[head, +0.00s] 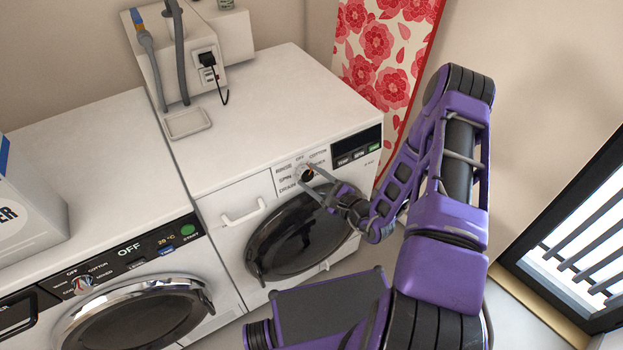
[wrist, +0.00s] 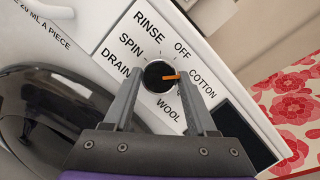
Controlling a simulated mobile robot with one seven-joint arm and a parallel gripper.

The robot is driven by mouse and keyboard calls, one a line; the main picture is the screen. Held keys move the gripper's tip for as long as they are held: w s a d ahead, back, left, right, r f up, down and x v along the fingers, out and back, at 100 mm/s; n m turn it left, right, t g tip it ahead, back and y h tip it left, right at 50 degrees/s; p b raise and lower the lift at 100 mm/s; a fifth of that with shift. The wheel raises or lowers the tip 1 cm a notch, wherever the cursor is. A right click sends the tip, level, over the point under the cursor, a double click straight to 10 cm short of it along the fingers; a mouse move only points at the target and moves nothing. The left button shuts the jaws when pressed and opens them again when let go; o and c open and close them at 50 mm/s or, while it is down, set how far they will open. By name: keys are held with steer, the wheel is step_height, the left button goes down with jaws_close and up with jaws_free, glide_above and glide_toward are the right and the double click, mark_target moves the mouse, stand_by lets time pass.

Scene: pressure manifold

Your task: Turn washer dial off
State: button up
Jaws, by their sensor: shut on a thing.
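The right-hand white washer (head: 225,205) has a round black dial (head: 305,174) on its control panel. The dial also shows in the wrist view (wrist: 156,82), with an orange pointer (wrist: 170,77) aimed roughly at the COTTON label (wrist: 202,84). The OFF label (wrist: 182,49) is the neighbouring mark, between RINSE and COTTON. My gripper (head: 310,178) reaches the panel from the right, in front of the dark door. In the wrist view my gripper (wrist: 160,77) has one finger on each side of the dial, shut on it.
A second white machine (head: 130,250) stands at left, with its own dial (head: 82,284) and a display reading OFF. A box (head: 30,213) stands on it. The round dark door (head: 300,240) lies below my gripper. A floral board (head: 385,60) and wall are behind; a barred window (head: 585,240) is right.

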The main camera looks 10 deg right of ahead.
steer(key=n+g+b, duration=0.1)
steer(key=n, duration=0.3)
steer(key=shift+n, duration=0.4)
steer(key=shift+n+g+b, duration=0.4)
steer(key=shift+n+b, duration=0.65)
steer(key=shift+n, duration=0.55)
steer(key=shift+r, duration=0.1)
steer(key=shift+d, duration=0.1)
steer(key=o, duration=1.4)
steer(key=shift+c, duration=0.2)
steer(key=v, duration=1.7)
steer(key=shift+r, duration=0.15)
